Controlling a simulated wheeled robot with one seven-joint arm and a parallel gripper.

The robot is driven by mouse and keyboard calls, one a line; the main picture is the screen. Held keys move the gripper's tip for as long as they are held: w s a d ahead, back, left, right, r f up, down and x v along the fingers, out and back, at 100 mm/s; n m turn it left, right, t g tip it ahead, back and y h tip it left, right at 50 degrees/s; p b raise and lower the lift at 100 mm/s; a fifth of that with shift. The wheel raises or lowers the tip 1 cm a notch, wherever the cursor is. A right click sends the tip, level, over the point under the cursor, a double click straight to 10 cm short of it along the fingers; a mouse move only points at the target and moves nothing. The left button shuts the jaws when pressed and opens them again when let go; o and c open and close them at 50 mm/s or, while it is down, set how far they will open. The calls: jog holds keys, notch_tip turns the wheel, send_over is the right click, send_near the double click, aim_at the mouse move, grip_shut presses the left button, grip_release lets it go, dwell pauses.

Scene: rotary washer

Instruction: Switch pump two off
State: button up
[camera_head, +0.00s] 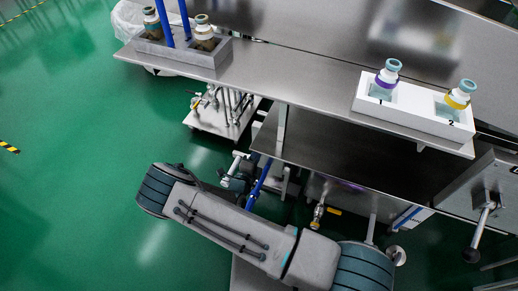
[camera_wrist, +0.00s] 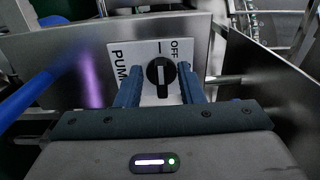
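In the wrist view a black rotary knob (camera_wrist: 160,75) sits on a white label plate (camera_wrist: 139,52). The plate reads "PUMP" at the left, running sideways, and "OFF" at the upper right; any pump number is hidden. The knob's grip bar stands roughly upright in the picture, in line with the "I" mark above it. My gripper (camera_wrist: 158,84) has its two blue fingers apart, one left and one right of the knob, with nothing held. I cannot tell whether the fingers touch the plate. The knob is not visible in the head view.
A steel bench (camera_head: 300,85) carries a white holder (camera_head: 413,106) with two bottles marked 1 and 2, and a grey holder (camera_head: 185,52) with two bottles. Pipes and valves sit below. A blue tube (camera_wrist: 30,97) runs left of my gripper. Green floor is clear at left.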

jog(key=p+v, duration=0.1)
jog(key=v, duration=1)
jog(key=shift+s, duration=0.3)
